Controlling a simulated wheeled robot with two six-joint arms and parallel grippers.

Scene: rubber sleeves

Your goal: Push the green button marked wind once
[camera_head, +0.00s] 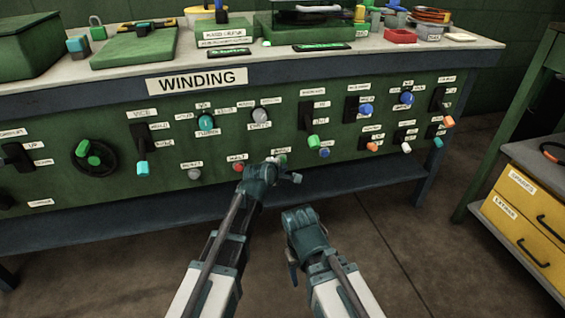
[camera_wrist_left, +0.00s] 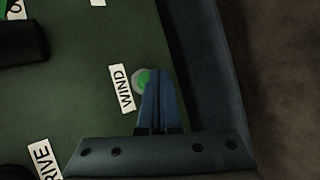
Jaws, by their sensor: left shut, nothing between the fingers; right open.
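The green button (camera_wrist_left: 144,77) sits in a pale round ring beside a white label reading WIND (camera_wrist_left: 121,88) in the left wrist view. My left gripper (camera_wrist_left: 158,76) is shut and empty, with its fingertips over the button's edge and hiding part of it. I cannot tell whether they touch it. In the head view, the button (camera_head: 283,158) shows at the panel's lower edge, just beyond my left gripper (camera_head: 281,164). My right gripper (camera_head: 290,270) is open and empty, lower and to the right, away from the panel; its fingers are hard to make out.
The green panel (camera_head: 60,110) under the WINDING sign (camera_head: 197,80) carries several other controls. A red button (camera_head: 238,167) is left of my left gripper and a blue knob (camera_head: 324,152) is right of it. A cabinet with yellow drawers (camera_head: 527,220) stands at right.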

